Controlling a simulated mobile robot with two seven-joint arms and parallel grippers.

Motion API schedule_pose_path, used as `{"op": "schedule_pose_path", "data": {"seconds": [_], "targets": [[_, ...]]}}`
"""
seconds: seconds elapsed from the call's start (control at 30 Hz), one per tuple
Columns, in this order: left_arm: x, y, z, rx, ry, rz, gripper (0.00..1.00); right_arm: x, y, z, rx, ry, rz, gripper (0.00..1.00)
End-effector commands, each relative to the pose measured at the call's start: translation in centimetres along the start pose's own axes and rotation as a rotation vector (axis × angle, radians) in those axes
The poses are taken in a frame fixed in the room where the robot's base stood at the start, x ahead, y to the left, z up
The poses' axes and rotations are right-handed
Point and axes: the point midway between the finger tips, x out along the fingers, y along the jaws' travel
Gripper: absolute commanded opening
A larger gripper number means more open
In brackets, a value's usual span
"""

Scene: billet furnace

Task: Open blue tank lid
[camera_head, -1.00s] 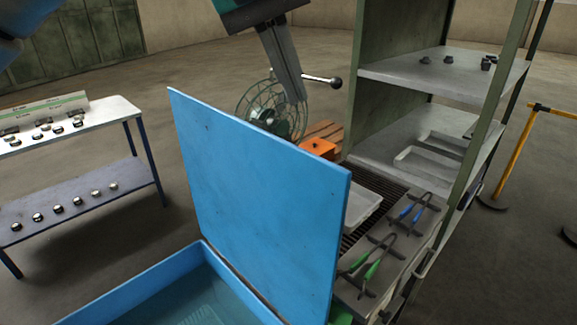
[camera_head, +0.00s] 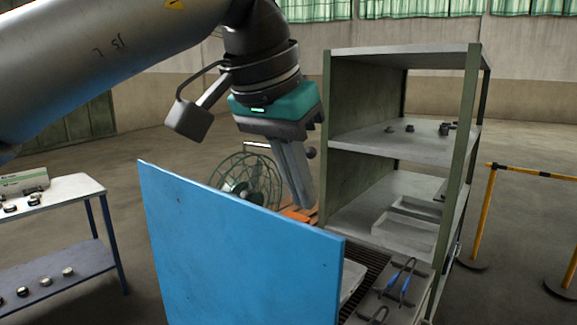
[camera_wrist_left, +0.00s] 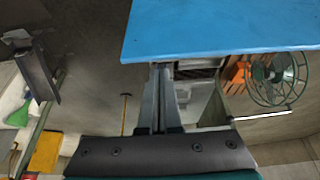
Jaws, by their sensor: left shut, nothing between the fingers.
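The blue tank lid (camera_head: 235,255) stands upright as a flat panel in the head view. Its lower part is cut off by the frame's bottom edge, and the tank's basin is out of view. My left gripper (camera_head: 306,205), with a teal body, points down beyond the lid's top edge. Its fingers are shut and empty. In the left wrist view the lid (camera_wrist_left: 220,25) fills the top, and the closed fingers (camera_wrist_left: 162,68) end close to its edge; I cannot tell whether they touch it. My right gripper is not in view.
A metal shelf unit (camera_head: 400,135) stands right of the gripper. A green fan (camera_head: 247,185) is behind the lid. A workbench with tongs (camera_head: 402,283) is at the lower right. A side table (camera_head: 60,262) holds small parts at left. A yellow barrier (camera_head: 485,215) stands far right.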

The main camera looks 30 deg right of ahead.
Motion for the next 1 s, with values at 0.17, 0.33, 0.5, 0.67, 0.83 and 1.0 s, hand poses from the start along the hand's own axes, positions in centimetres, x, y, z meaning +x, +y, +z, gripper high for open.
{"op": "schedule_pose_path", "data": {"seconds": [0.17, 0.33, 0.5, 0.67, 0.83, 1.0], "targets": [[4.3, 0.1, 0.1, -0.001, -0.004, 0.003, 0.00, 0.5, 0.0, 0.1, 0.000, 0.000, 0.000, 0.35], [3.1, 0.0, 2.0, -0.001, 0.000, 0.001, 0.00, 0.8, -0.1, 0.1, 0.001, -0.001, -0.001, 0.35], [2.6, 0.0, 3.3, -0.002, -0.002, 0.000, 0.00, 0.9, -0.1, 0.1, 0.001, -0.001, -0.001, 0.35], [2.4, 0.0, 3.8, -0.002, -0.002, 0.000, 0.00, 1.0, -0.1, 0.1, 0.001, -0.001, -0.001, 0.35], [2.3, 0.0, 3.9, -0.003, -0.002, 0.001, 0.00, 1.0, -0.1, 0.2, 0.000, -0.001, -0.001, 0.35], [2.3, 0.0, 3.9, -0.002, -0.002, 0.001, 0.00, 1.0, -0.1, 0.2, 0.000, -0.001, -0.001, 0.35]]}}
